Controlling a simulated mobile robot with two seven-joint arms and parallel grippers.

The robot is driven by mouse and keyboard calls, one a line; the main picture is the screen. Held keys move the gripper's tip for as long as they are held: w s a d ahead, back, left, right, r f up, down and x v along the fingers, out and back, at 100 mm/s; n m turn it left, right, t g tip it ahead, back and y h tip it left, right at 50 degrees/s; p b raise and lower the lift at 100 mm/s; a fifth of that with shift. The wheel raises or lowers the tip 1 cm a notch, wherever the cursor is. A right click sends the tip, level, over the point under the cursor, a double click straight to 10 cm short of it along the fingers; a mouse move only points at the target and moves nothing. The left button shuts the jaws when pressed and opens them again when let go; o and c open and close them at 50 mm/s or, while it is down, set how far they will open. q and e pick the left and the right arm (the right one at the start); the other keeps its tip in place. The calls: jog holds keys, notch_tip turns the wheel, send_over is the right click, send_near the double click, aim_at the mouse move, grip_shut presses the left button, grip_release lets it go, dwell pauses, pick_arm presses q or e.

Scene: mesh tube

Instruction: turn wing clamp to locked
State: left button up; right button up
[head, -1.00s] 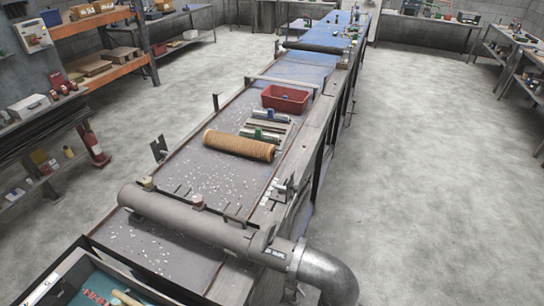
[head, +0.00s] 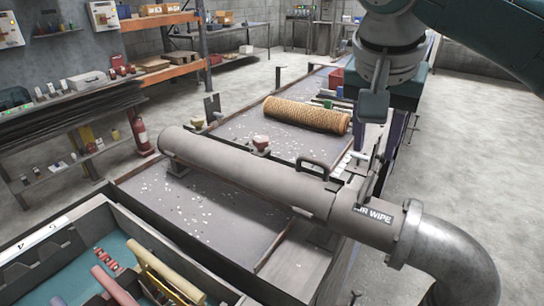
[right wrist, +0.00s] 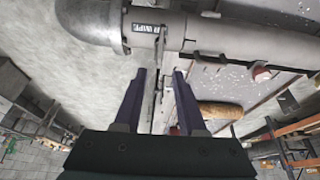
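The grey pipe marked AIR WIPE (head: 250,180) crosses the work table in the head view. A thin upright grey metal piece (head: 372,180), which looks like the wing clamp, stands beside the label. In the right wrist view a narrow grey piece (right wrist: 158,62) hangs from the pipe near the label, in line with the gap between my fingers. My right gripper (right wrist: 157,72) is open there, with two dark purple fingers apart and nothing clearly held. In the head view its arm comes down from the upper right, above the clamp. Finger contact cannot be told. My left gripper is not in view.
A tan mesh tube (head: 308,115) lies on the table behind the pipe. A dark handle (head: 313,165) and two red-topped knobs sit along the pipe. A metal elbow (head: 455,250) bends down at right. A compartment tray (head: 75,215) stands at the front left.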

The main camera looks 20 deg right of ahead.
aim_at(370, 176)
jog(key=shift+w+d+f, duration=0.2)
jog(key=shift+f, duration=0.05)
jog(key=x, duration=0.9)
jog(key=shift+f+b, duration=0.1)
jog(key=shift+b, duration=0.2)
grip_shut()
